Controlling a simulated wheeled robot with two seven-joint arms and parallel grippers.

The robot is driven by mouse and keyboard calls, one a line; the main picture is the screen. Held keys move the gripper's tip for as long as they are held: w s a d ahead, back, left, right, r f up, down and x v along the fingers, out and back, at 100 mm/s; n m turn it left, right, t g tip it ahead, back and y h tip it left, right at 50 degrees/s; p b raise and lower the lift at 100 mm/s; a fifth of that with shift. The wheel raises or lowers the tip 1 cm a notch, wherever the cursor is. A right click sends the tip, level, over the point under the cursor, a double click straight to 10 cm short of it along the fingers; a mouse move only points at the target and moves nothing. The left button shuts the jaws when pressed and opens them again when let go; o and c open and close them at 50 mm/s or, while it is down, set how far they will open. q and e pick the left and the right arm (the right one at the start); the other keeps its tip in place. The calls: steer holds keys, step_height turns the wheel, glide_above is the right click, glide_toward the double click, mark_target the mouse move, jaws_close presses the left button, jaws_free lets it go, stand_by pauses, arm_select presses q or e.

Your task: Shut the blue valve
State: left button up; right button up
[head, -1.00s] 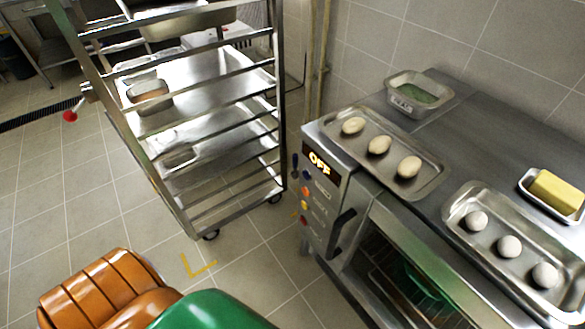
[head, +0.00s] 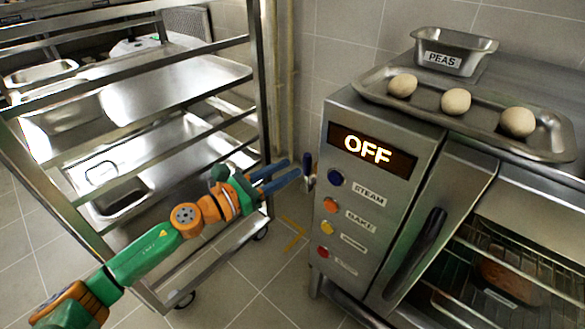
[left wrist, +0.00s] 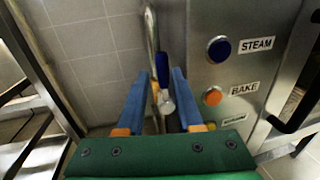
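The blue valve (head: 308,162) sits on a pipe at the left side of the oven, by the STEAM button; its blue handle stands upright. In the left wrist view the blue handle (left wrist: 162,68) tops a silver valve body and lies between the two finger lines. My left gripper (head: 293,168) is open, with blue fingers pointing at the valve from the left. In the left wrist view the open fingers (left wrist: 160,75) flank the handle with gaps on both sides. I cannot tell whether they reach around it. My right gripper is not in view.
The oven (head: 372,200) display reads OFF, with several coloured buttons below and a black door handle (head: 415,252). A tray of dough balls (head: 427,100) and a PEAS tin (head: 455,52) sit on top. A metal rack (head: 75,190) stands left, close to my left arm.

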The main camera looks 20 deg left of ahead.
mark_target(304, 162)
arm_select(q)
steer(key=x, duration=0.5)
steer(key=shift+w+d+r+p, duration=0.1)
steer(key=shift+d+r+p, duration=0.15)
steer(key=shift+p, duration=0.15)
steer(key=shift+w+d+f, duration=0.15)
steer(key=shift+w+d, duration=0.1)
steer(key=shift+w, duration=0.15)
steer(key=c, duration=0.5)
jaws_close()
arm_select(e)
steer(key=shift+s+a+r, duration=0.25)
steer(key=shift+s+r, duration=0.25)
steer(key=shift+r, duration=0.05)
